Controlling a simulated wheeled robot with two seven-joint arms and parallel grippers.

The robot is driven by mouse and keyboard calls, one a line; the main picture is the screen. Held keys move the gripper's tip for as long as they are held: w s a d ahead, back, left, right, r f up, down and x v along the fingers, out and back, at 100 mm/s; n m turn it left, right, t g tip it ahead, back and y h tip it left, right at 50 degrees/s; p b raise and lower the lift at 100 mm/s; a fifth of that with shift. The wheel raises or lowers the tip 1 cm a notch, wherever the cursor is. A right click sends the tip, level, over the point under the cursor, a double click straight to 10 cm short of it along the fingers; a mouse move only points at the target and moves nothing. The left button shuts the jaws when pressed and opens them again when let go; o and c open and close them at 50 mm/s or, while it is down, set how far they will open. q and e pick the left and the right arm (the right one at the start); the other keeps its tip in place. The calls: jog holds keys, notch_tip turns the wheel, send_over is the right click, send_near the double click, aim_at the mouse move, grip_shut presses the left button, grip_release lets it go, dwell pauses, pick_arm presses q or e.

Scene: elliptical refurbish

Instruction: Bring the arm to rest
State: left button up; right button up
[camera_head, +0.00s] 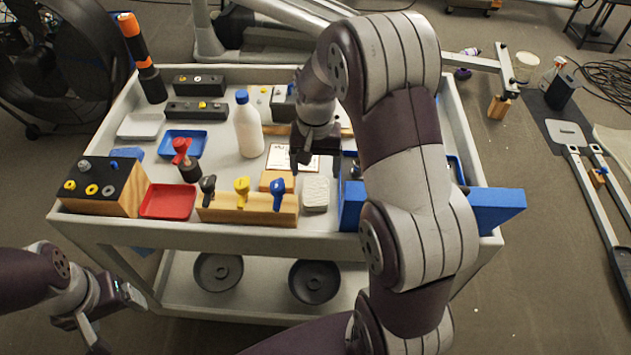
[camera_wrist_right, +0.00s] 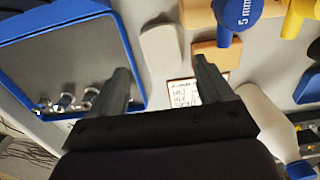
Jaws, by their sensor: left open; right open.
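My right arm reaches over the cart (camera_head: 330,228) from the lower right of the head view. My right gripper (camera_head: 314,168) hangs above the middle of the cart top, with its fingers apart and nothing between them. In the right wrist view its two fingers (camera_wrist_right: 165,76) are spread, above a white label card (camera_wrist_right: 184,92) and near a white block (camera_wrist_right: 160,50). My left gripper (camera_head: 118,318) is at the lower left of the head view, in front of the cart and clear of it. It is open and looks empty.
A blue bin (camera_head: 497,208) sits at the cart's right, partly behind my arm. A red tray (camera_head: 168,201) is at left.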

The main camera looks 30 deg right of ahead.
notch_tip(320, 180, up, 2)
jog(key=shift+r, duration=0.1)
dwell(0.4)
